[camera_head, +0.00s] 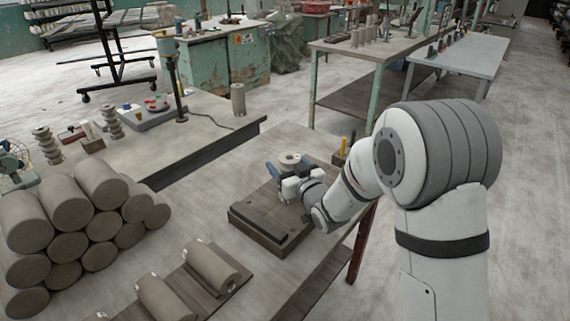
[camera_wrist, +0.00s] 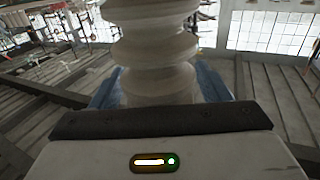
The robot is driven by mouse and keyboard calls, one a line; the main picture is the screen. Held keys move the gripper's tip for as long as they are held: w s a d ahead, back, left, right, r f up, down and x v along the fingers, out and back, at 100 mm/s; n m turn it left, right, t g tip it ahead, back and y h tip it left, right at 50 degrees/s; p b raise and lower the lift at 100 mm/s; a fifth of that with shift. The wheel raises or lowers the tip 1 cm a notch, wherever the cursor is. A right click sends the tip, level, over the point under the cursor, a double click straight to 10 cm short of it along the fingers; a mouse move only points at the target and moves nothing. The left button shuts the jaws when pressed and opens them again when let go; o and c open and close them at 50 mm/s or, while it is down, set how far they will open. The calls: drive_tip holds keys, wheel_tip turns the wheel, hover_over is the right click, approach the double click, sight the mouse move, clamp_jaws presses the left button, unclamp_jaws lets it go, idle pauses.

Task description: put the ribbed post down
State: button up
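The ribbed post (camera_wrist: 155,50) is pale grey-beige clay with rounded ribs and stands upright between the two blue fingers in the wrist view. My gripper (camera_wrist: 160,88) is shut on it, with a finger against each side. In the head view my gripper (camera_head: 288,170) is over the dark wooden board, and only the round top of the post (camera_head: 290,158) shows above the fingers. The post's lower end is hidden, so I cannot tell whether it touches the board (camera_head: 258,232).
A stack of clay cylinders (camera_head: 75,215) lies at the left. Clay rolls (camera_head: 212,266) lie on boards at the front. Two other ribbed posts (camera_head: 47,145) stand on the left table. The table is bare left of the board.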

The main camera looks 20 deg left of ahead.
drive_tip(key=shift+o, duration=0.5)
drive_tip(key=shift+r, duration=0.1)
drive_tip(key=shift+s+d, duration=0.1)
drive_tip(key=v, duration=1.1)
drive_tip(key=shift+s+d+b, duration=0.2)
drive_tip(key=shift+d+b, duration=0.05)
drive_tip(key=shift+b, duration=0.15)
drive_tip(key=shift+r, duration=0.1)
